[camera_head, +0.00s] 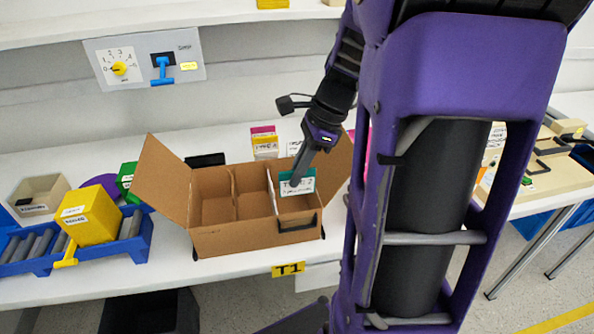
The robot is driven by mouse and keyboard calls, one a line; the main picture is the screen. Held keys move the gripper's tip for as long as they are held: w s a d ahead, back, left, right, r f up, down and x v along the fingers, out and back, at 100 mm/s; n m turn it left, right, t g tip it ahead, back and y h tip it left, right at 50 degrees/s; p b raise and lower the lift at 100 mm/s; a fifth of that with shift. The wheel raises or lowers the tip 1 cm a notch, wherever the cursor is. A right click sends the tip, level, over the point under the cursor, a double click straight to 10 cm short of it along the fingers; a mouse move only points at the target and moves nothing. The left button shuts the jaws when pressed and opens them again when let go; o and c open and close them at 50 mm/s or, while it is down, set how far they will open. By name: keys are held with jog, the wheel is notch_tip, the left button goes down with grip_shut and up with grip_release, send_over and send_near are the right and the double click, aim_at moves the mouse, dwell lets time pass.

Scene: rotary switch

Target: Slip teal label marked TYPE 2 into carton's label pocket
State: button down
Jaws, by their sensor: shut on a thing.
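An open brown carton (222,243) stands on the white table, with dividers inside and its flaps folded out. A dark-edged fitting (296,224) on the right part of its front wall looks like the label pocket. My gripper (296,182) reaches down over the carton's right compartment. It is shut on a white label with a teal top band (306,179). The label is upright, above and behind the pocket as seen here, apart from it. Its printing is too small to read surely.
A yellow box (90,215) sits on a blue roller rack (40,255) at left, near a beige bin (38,194). Cards in a holder (265,140) stand behind the carton. A panel with a yellow dial (119,69) and blue lever is on the wall. My purple arm blocks the right side.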

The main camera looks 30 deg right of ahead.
aim_at(297, 193)
jog(key=shift+s+r+p, duration=0.1)
jog(key=shift+p, duration=0.25)
jog(key=shift+f+b, duration=1.85)
jog(key=shift+f, duration=1.15)
jog(key=shift+p, duration=0.7)
jog(key=shift+f+b, duration=1.2)
jog(key=shift+f, duration=0.6)
jog(key=c, duration=0.9)
grip_release()
jog(key=shift+r, duration=0.1)
jog(key=p+v, duration=0.3)
jog(key=v, duration=1.4)
jog(key=shift+d, duration=0.15)
